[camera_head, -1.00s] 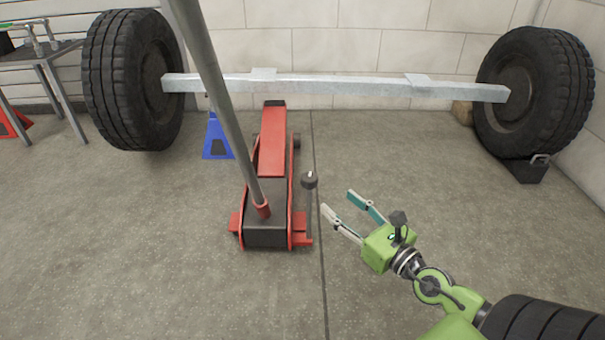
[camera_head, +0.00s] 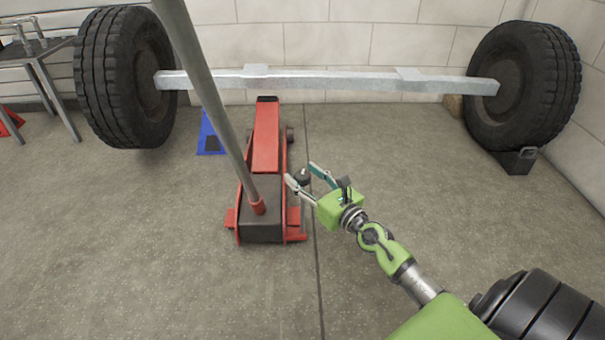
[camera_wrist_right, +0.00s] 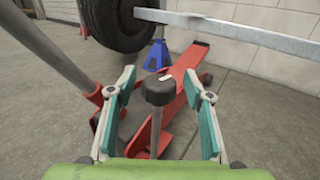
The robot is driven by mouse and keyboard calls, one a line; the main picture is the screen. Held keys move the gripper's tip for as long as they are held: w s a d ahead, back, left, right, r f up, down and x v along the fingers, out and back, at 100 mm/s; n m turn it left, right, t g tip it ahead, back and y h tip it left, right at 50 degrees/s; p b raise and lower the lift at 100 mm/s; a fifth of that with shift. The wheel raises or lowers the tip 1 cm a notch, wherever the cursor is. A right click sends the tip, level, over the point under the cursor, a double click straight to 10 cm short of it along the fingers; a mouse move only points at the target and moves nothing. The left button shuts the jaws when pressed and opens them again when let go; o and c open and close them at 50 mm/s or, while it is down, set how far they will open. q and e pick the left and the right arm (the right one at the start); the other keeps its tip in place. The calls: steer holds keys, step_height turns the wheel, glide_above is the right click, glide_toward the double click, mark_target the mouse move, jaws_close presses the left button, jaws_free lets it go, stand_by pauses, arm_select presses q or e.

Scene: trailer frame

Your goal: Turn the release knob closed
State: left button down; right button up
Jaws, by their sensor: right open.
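The release knob (camera_wrist_right: 160,88) is a dark round cap with a small white mark, on top of an upright grey rod. In the right wrist view it stands between the two open, teal-padded fingers of my right gripper (camera_wrist_right: 158,112), apart from both. In the head view the knob (camera_head: 303,177) shows partly between the fingertips of my right gripper (camera_head: 300,178). The knob's rod rises beside the rear right of the red floor jack (camera_head: 266,140). My left gripper is in neither view.
The jack's long grey handle (camera_head: 205,90) slants up left of the knob. A metal axle beam (camera_head: 330,82) with a tyre (camera_head: 125,78) at its left end spans the back. A blue stand (camera_head: 210,135) is behind the jack. Floor at front is clear.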

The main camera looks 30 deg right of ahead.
steer(key=shift+w, duration=0.45)
steer(key=c, duration=1.1)
